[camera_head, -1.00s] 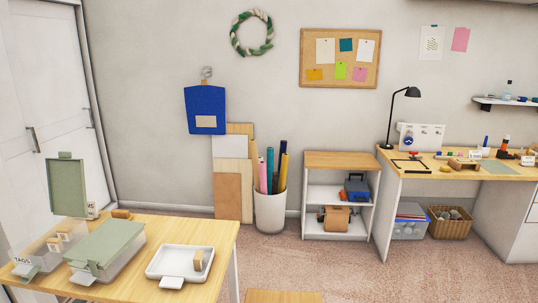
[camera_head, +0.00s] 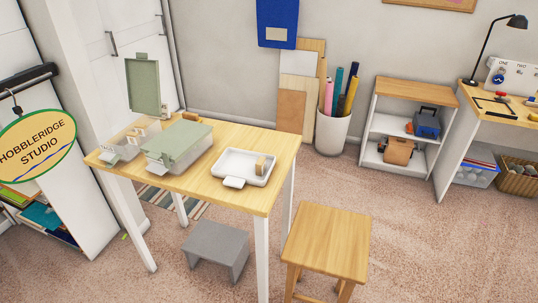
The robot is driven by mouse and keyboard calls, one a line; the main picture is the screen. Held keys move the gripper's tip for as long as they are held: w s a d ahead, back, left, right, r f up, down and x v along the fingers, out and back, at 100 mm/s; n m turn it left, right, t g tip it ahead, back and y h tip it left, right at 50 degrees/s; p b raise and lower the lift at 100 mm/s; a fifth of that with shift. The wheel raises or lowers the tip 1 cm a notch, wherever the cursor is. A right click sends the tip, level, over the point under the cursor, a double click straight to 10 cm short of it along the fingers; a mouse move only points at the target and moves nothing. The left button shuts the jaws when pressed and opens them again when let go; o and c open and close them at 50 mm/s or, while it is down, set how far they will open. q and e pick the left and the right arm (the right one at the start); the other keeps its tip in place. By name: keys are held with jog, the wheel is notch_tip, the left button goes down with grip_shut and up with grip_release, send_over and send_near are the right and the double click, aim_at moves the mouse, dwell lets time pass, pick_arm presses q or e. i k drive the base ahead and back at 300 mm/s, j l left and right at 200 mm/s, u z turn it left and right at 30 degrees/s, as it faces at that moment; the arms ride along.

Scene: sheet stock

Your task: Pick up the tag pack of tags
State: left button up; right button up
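A clear bin (camera_head: 122,150) with its green lid (camera_head: 143,86) raised stands at the left of the wooden table (camera_head: 215,188); small tan and white packs (camera_head: 138,134) show inside it. In the earlier frame its front label reads TAGS; now the label is too small to read. A small tan pack (camera_head: 261,166) stands upright in a white tray (camera_head: 230,164) at the table's right. I cannot tell from its face whether it holds tags. Neither of my grippers is in view.
A second clear bin with a shut green lid (camera_head: 180,142) stands between the open bin and the tray. A wooden stool (camera_head: 328,240) and grey step stool (camera_head: 216,248) are on the floor. Carpet at right is clear.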

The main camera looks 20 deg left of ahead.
aim_at(261, 165)
jog(key=i+l+u, duration=0.35)
jog(key=l+u, duration=0.15)
jog(key=l, duration=0.15)
jog(key=i+l+u, duration=0.2)
jog(key=l, duration=0.15)
jog(key=l+u, duration=0.25)
jog(key=l, duration=0.15)
